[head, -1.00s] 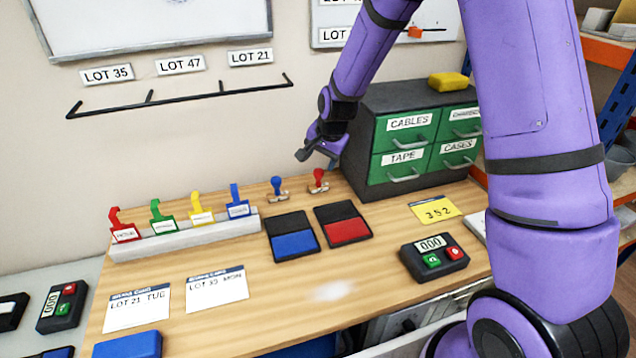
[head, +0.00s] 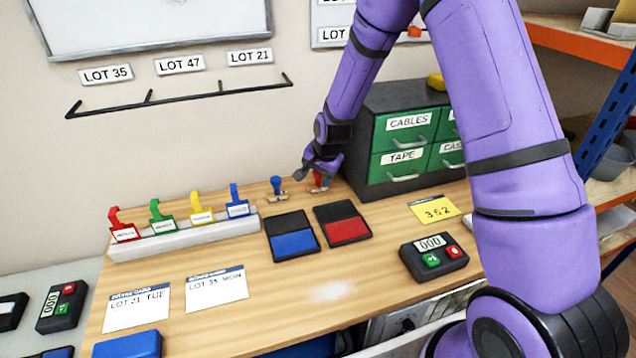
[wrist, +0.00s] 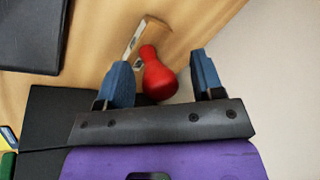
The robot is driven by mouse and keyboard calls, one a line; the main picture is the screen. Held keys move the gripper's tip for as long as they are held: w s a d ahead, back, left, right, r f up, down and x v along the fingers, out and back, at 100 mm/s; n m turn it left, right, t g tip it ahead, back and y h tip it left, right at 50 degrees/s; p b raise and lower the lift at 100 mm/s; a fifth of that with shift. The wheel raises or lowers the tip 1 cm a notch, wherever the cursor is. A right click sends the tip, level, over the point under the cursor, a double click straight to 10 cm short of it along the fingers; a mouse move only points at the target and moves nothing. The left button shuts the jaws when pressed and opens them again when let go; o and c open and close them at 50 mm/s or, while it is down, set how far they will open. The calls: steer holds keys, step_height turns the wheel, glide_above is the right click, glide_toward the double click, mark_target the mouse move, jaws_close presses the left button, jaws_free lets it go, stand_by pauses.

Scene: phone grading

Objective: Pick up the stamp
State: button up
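The red stamp (head: 318,181) stands upright at the back of the wooden table, partly hidden by my gripper in the head view. The blue stamp (head: 276,185) stands to its left. In the wrist view the red stamp's round handle (wrist: 158,78) lies between the two blue fingertips, with a gap to each finger. My gripper (wrist: 163,76) is open around the handle and not closed on it. In the head view my gripper (head: 317,172) is right at the red stamp.
A black ink pad with blue (head: 294,243) and one with red (head: 346,229) lie in front of the stamps. A drawer cabinet (head: 371,149) stands close on the right. A white rack (head: 185,239) with coloured tags is on the left. A counter (head: 434,256) sits at front right.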

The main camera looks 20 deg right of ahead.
steer(key=c, duration=0.9)
steer(key=shift+r, duration=0.1)
steer(key=shift+r, duration=0.6)
step_height(320, 180, up, 2)
steer(key=shift+r, duration=0.1)
steer(key=s, duration=0.5)
steer(key=s+a+r, duration=0.1)
steer(key=s, duration=1)
steer(key=shift+a+r, duration=0.2)
steer(key=shift+a, duration=0.1)
